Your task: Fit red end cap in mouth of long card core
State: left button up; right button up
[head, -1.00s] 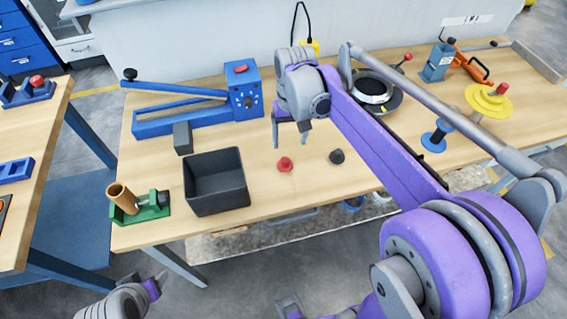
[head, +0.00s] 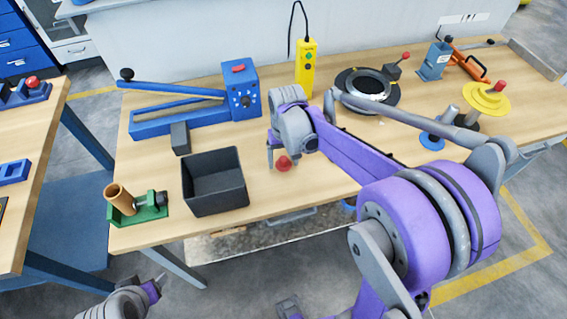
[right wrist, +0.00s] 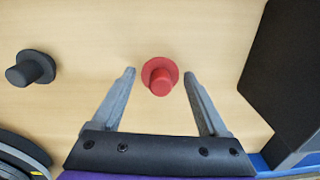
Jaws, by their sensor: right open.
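The red end cap (head: 284,163) lies on the wooden table, right of the black bin. In the right wrist view the red cap (right wrist: 160,76) sits between the fingertips of my right gripper (right wrist: 158,73), with a gap on both sides. In the head view my right gripper (head: 275,158) is open and low over the cap, partly hiding it. The brown card core (head: 119,198) stands slightly tilted in a green holder (head: 152,208) at the table's front left, its open mouth up. My left gripper (head: 153,288) is at the lower left, off the table; its jaws are unclear.
The black bin (head: 216,205) stands between the core and the red cap. A dark cap (right wrist: 30,68) lies left of the red one in the wrist view. A blue machine (head: 190,112), a yellow pendant (head: 305,68) and a dark ring fixture (head: 348,77) stand behind.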

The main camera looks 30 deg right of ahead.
jog(key=c, duration=1.1)
jog(key=shift+r, duration=0.1)
jog(key=shift+c, duration=0.3)
